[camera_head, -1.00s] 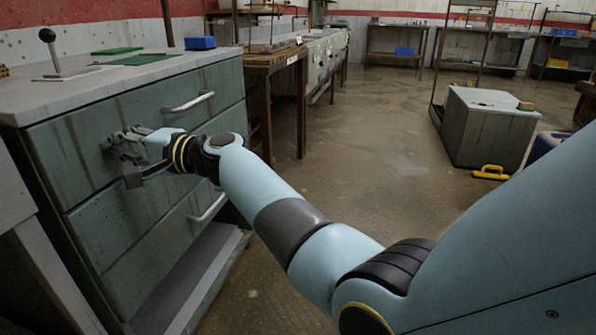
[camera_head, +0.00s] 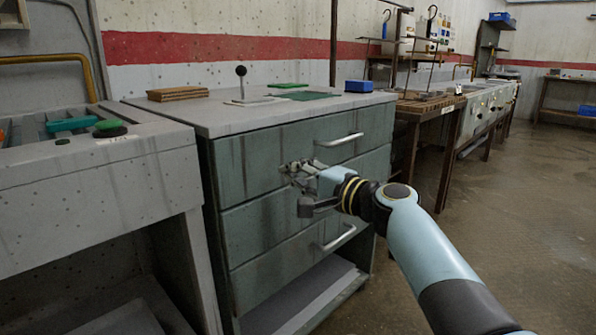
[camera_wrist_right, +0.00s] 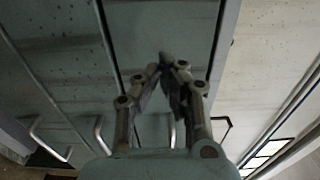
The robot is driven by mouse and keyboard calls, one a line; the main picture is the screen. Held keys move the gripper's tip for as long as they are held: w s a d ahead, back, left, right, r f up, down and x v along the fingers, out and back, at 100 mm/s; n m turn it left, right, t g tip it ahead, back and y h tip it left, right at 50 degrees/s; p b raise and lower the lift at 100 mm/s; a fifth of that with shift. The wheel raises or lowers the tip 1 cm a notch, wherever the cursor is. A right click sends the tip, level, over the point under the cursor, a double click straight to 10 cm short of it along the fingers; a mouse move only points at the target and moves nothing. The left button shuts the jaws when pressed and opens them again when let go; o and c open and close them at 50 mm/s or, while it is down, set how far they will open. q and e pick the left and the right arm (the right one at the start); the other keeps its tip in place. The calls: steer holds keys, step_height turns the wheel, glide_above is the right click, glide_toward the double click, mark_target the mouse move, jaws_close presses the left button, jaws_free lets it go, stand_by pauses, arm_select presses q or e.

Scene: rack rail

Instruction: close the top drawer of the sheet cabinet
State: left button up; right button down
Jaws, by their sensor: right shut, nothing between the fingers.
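The sheet cabinet (camera_head: 165,113) is a grey-green chest with a pale top and stacked drawers. Its top drawer (camera_head: 265,152) has a pale bar handle (camera_head: 340,140), and its front looks about level with the drawer fronts below. My right gripper (camera_head: 292,172) is shut and empty, in front of the cabinet, left of and below that handle, near the lower edge of the top drawer. I cannot tell whether it touches. In the right wrist view its fingertips (camera_wrist_right: 167,62) meet over a drawer front. My left gripper is out of view.
A grey bench (camera_head: 95,160) stands close at the cabinet's left. A knobbed lever (camera_head: 241,80), brown boards (camera_head: 178,93) and a blue box (camera_head: 358,86) rest on the cabinet top. A wooden table (camera_head: 425,108) stands at its right. The floor (camera_head: 515,205) at right is open.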

steer(key=p+v, duration=0.2)
steer(key=v, duration=0.6)
steer(key=s+d+f+g+h+p, duration=0.35)
steer(key=s+f, duration=0.75)
steer(key=f, duration=0.4)
steer(key=s+d+f+g+h+p, duration=0.2)
steer(key=s+d+f+g+h, duration=0.15)
steer(key=s+f, duration=1.05)
steer(key=s+d+f+n+g+h+p, duration=0.1)
steer(key=s+d+f+n+g, duration=0.1)
steer(key=s, duration=1)
steer(key=s+d+f+n+g+h, duration=0.2)
steer(key=s+d+f+n, duration=0.2)
steer(key=s, duration=0.9)
steer(key=s+d+f+n+g+h+p, duration=0.1)
steer(key=s+d+f+n+g+h, duration=0.1)
steer(key=s+d+f+n, duration=0.2)
steer(key=s+d+f, duration=0.3)
steer(key=s+f, duration=0.3)
steer(key=s, duration=0.2)
steer(key=shift+d+g+p, duration=0.3)
steer(key=shift+d, duration=0.05)
steer(key=shift+s, duration=0.15)
